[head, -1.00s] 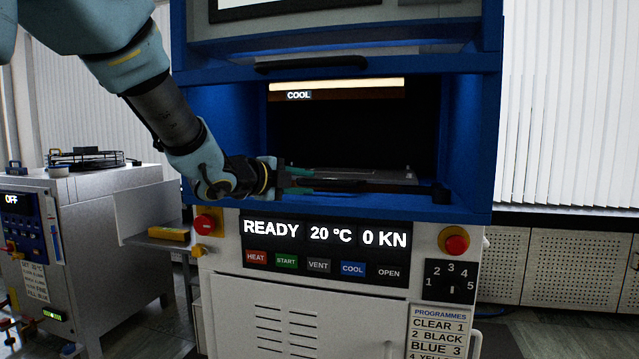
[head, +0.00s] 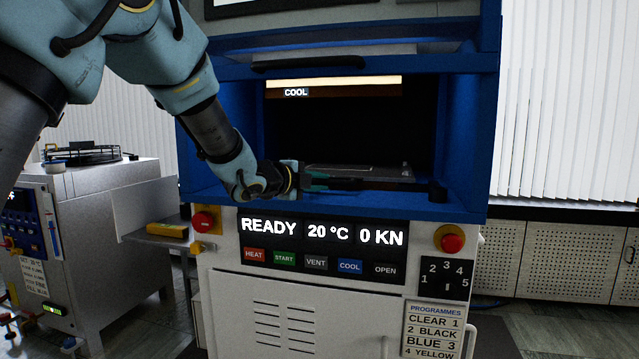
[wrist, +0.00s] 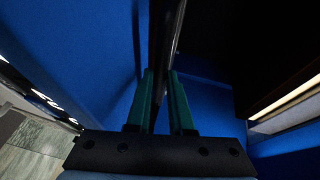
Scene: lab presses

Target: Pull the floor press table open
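The floor press (head: 462,150) is a blue and white machine with an open front. Its table (head: 375,171) shows as a grey plate low inside the opening. A dark handle bar (head: 385,186) runs across the table's front. My gripper (head: 325,181) is at the left part of this bar. In the wrist view, the teal fingers of my gripper (wrist: 161,72) stand a little apart. The dark bar (wrist: 173,38) lies in line with the gap between them. Whether the fingers touch it is hard to see.
The blue side wall (head: 212,140) of the opening stands close left of my wrist. A display panel (head: 322,233) with buttons and red stop buttons (head: 452,243) sits below the opening. A grey machine (head: 95,225) with a side shelf stands at the left.

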